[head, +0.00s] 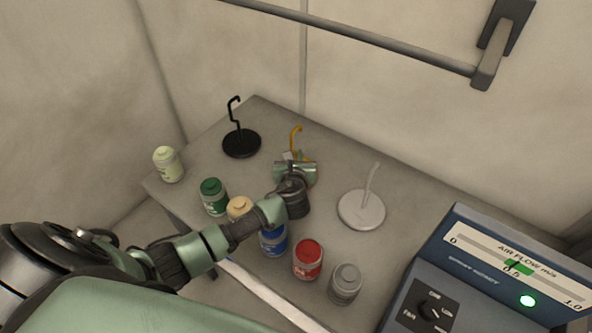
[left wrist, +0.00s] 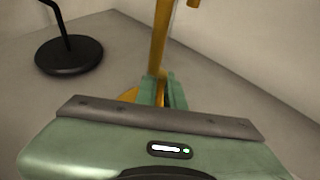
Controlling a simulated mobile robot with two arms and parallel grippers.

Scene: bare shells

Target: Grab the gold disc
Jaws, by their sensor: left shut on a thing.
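The gold disc is a stand with an upright hooked post. In the head view its gold hook (head: 297,134) rises just beyond my left gripper (head: 293,157), which hides most of the disc. In the left wrist view the gold post (left wrist: 159,45) stands upright in front of the gripper, and a bit of gold base shows at its left. The green fingers of my left gripper (left wrist: 168,92) are shut on the gold disc at the foot of its post. My right gripper is in neither view.
A black hooked disc (head: 241,144) stands at the back left, and a pale one (head: 362,210) to the right. Several bottles, among them a red one (head: 307,259), line the front edge. An airflow panel (head: 500,270) is at lower right; a rail (head: 370,38) crosses above.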

